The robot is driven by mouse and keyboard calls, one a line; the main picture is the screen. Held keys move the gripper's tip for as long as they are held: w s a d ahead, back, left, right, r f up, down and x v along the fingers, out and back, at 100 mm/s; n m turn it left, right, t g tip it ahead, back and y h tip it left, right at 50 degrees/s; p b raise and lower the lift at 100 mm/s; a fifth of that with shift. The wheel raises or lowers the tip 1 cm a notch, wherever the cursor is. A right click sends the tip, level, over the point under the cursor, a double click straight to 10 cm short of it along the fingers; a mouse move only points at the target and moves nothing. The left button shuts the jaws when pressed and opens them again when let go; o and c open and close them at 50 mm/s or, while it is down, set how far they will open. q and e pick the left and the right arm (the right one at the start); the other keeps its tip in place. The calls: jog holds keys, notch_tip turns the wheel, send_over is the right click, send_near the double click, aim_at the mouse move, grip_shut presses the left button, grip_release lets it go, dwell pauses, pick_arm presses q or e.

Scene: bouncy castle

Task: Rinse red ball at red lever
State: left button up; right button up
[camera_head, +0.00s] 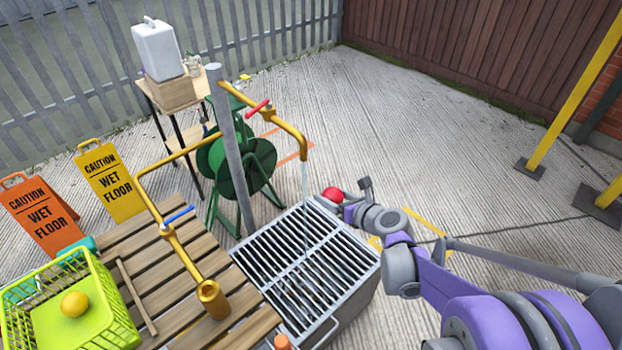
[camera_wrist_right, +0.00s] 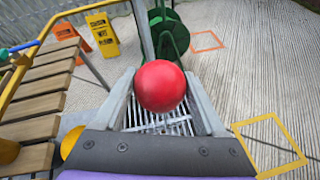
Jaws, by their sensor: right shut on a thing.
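The red ball (camera_head: 333,194) is held between the fingers of my right gripper (camera_head: 347,207), above the right edge of the grated basin (camera_head: 352,262). In the right wrist view the red ball (camera_wrist_right: 161,86) sits between the two grey fingers. The red lever (camera_head: 258,106) is on a yellow pipe (camera_head: 285,121) whose spout bends down over the grate. A thin stream of water (camera_head: 305,190) falls from the spout onto the grate. The ball is to the right of the stream, apart from it in the picture. My left gripper is not in view.
A second yellow pipe with a blue lever (camera_head: 177,214) stands on the slatted wooden bench (camera_head: 135,262). A green basket (camera_head: 112,318) holds a yellow ball (camera_head: 74,304). A green hose reel (camera_head: 245,165) and wet-floor signs (camera_head: 112,180) stand behind. Open concrete lies right.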

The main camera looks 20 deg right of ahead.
aim_at(338, 195)
jog(key=shift+s+d+r+p, duration=0.25)
jog(key=shift+s+r+p, duration=0.3)
jog(key=shift+s+r, duration=0.35)
jog(key=shift+s+d+r+p, duration=0.2)
jog(key=shift+s+r+p, duration=0.4)
jog(key=shift+s, duration=0.4)
